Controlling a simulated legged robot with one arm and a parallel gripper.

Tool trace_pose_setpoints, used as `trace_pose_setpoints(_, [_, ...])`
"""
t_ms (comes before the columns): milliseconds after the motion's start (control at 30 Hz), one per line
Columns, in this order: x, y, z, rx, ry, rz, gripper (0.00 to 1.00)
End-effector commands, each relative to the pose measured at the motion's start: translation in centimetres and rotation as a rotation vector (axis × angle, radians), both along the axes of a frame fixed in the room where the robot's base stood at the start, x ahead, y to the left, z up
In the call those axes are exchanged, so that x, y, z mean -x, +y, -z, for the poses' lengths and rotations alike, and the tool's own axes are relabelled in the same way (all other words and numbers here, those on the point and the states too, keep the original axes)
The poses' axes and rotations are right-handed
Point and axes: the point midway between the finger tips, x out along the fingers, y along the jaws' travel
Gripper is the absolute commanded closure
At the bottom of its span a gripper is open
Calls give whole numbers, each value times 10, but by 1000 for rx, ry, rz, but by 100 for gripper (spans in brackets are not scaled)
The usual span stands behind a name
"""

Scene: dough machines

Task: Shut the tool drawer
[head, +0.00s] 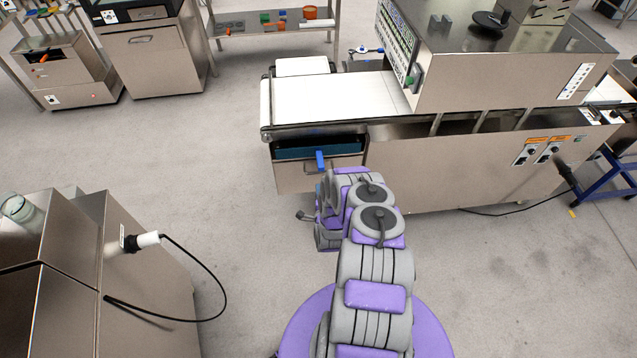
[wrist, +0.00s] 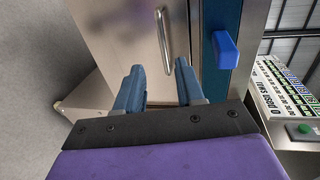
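The tool drawer (head: 298,178) is in the left end of the steel conveyor machine. It stands open, with its dark blue inside (head: 318,148) showing behind the steel front. In the wrist view the drawer front (wrist: 125,35) fills the middle, with a silver bar handle (wrist: 163,40) on it. A blue object (wrist: 228,50) sticks out over the drawer's top edge; it also shows in the head view (head: 320,160). My gripper (wrist: 158,68) is open and empty, its two blue fingers pointing at the front near the handle. Contact cannot be told. My arm hides part of the drawer in the head view.
The conveyor belt (head: 325,97) runs above the drawer. A steel cabinet (head: 150,265) with a plug and black cable (head: 215,270) stands at the lower left. A shelf table (head: 275,30) and other machines stand at the back. Floor left of the drawer is clear.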

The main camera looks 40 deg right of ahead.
Motion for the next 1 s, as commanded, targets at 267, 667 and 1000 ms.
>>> trace_pose_setpoints(267, [41,26,-11,-1,4,-2,62])
trace_pose_setpoints(667, [53,33,-13,1,0,-1,62])
trace_pose_setpoints(1000, [53,33,-13,1,-1,-2,62])
